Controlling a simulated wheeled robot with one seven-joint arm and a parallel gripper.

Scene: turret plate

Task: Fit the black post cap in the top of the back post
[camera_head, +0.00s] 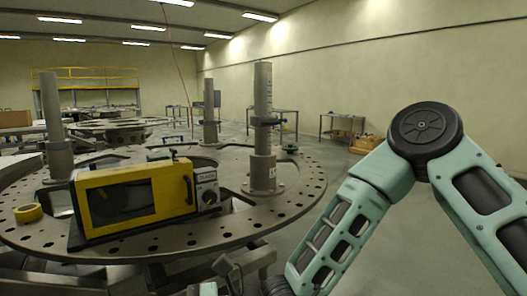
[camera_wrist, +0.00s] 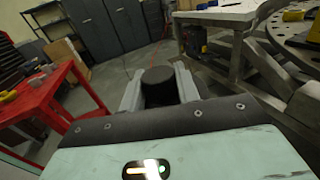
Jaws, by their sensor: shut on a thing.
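The black post cap (camera_wrist: 159,86) is a round dark piece between the two grey fingers of my gripper (camera_wrist: 160,90) in the wrist view. My gripper is shut on it. In the head view my forearm runs down to the bottom edge, and the cap cannot be made out clearly there. Three grey upright posts stand on the round turret plate (camera_head: 300,190). The back post (camera_head: 209,112) is the farthest, between the left post (camera_head: 52,115) and the right post (camera_head: 263,105). My gripper is low, in front of the plate and well apart from the back post. The opening in its top is not visible.
A yellow-framed box (camera_head: 130,200) with a window stands on the plate's front, with a yellow tape roll (camera_head: 29,212) to its left. In the wrist view, a red table (camera_wrist: 45,100) is at left and a bench (camera_wrist: 225,12) at top right. Floor between is clear.

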